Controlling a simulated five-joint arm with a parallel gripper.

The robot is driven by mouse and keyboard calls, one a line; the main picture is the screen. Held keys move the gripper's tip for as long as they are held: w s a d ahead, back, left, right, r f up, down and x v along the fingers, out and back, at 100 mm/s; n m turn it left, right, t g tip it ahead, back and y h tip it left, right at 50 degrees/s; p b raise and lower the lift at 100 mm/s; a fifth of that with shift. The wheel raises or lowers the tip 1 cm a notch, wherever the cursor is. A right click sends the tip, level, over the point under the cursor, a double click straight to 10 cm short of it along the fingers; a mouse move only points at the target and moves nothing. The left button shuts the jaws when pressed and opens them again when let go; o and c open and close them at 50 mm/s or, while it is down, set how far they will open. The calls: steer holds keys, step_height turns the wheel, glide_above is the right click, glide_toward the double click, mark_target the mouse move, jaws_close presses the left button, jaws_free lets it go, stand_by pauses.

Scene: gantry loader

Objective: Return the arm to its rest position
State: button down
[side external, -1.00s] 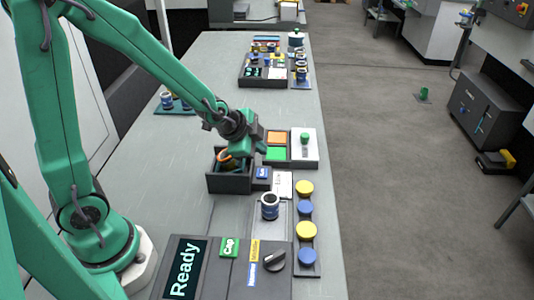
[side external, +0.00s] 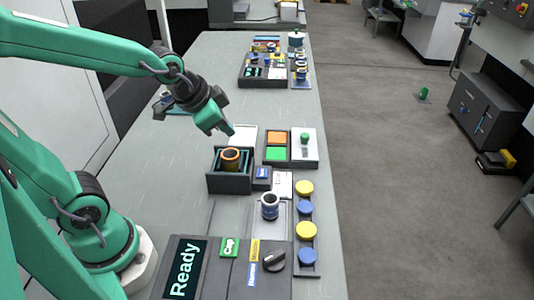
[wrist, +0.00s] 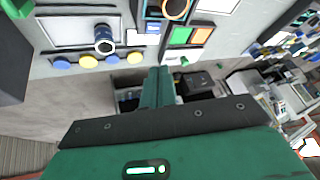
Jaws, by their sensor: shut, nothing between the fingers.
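My green gripper (side external: 226,130) is shut and empty. In the side external view it hangs in the air above and a little left of the dark open box, clear of it. In the wrist view the closed fingers (wrist: 157,84) point up the picture, side by side. The dark box (side external: 229,183) stands on the grey table. A dark cylinder with an orange rim (side external: 231,155) stands inside it; its lower part is hidden by the box wall. The orange rim also shows at the top of the wrist view (wrist: 187,13).
A blue and white cylinder (side external: 270,207) stands on a pale plate beside yellow and blue round buttons (side external: 305,188). A panel reading "Ready" (side external: 184,270) is at the front. Orange and green squares (side external: 277,153) lie right of the box. Bare table (side external: 180,205) lies left of the box.

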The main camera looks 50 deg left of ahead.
steer(key=s+r+n, duration=0.4)
steer(key=s, duration=0.5)
steer(key=shift+s+a+r+g, duration=0.15)
steer(key=shift+s+r+g, duration=0.05)
steer(key=shift+g, duration=0.2)
